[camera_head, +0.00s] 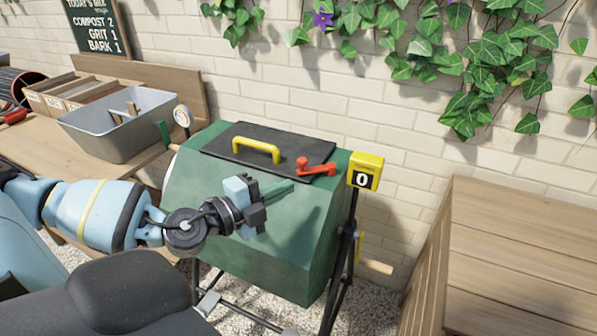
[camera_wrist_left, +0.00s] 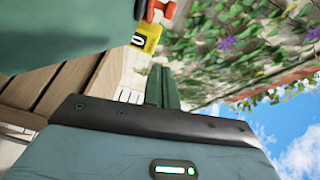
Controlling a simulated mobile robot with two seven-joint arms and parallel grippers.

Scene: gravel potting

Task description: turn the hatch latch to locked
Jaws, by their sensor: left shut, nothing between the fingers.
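The red hatch latch (camera_head: 316,168) sits on the right part of the black hatch (camera_head: 222,143), on top of the green drum. Its arm points right, towards the hatch's right edge. A bit of the red latch (camera_wrist_left: 161,8) shows at the top edge of the left wrist view. My left gripper (camera_head: 290,186) is shut and empty. Its green fingers point right, in front of the drum and below the latch in the head view, apart from the latch. The shut fingers (camera_wrist_left: 163,72) also show in the left wrist view. My right gripper is not in view.
A yellow handle (camera_head: 257,150) stands up from the hatch, left of the latch. A yellow counter reading 0 (camera_head: 365,171) stands at the drum's right end. A grey tub (camera_head: 118,124) is on the bench at left. A wooden surface (camera_head: 520,250) lies at right.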

